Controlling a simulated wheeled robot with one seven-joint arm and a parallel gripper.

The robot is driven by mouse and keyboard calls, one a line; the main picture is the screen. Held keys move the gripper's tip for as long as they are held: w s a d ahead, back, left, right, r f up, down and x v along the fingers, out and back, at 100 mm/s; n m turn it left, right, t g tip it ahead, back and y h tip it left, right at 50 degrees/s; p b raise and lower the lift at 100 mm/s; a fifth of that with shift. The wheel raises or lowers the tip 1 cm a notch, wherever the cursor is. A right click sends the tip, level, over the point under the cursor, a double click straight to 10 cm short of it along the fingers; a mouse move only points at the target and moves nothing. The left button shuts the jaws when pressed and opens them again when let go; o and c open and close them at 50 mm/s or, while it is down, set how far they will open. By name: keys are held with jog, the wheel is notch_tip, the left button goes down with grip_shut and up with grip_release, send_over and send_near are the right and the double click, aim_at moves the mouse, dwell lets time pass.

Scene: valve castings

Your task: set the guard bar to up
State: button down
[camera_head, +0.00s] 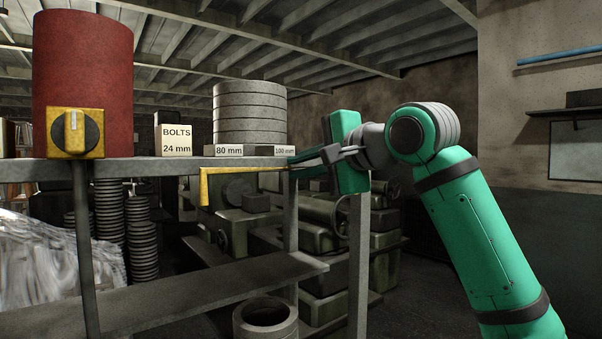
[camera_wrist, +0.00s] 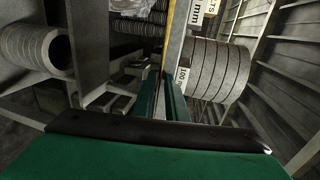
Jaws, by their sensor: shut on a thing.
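The guard bar (camera_head: 240,170) is a thin yellow bar in the head view. It lies about level along the front edge of the grey shelf, with a short end bent downward at its left. Its right end meets my gripper (camera_head: 292,161), which reaches in from the right. In the wrist view the yellow bar (camera_wrist: 168,38) runs away from the green fingers of my gripper (camera_wrist: 163,80). The gripper is shut on the bar near its right end. The fingers hide the exact contact.
The shelf (camera_head: 185,166) carries a red cylinder (camera_head: 82,75), a BOLTS box (camera_head: 173,137) and stacked grey rings (camera_head: 250,112). A lower shelf (camera_head: 150,300) and a large ring (camera_head: 265,318) are below.

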notch_tip(320, 180, up, 6)
jog(key=shift+r, duration=0.15)
jog(key=shift+s, duration=0.1)
jog(key=c, duration=2)
grip_release()
jog(key=shift+c, duration=0.2)
jog(key=shift+d, duration=0.1)
jog(key=v, duration=1)
jog(key=shift+s+d, duration=0.15)
jog(key=shift+s, duration=0.15)
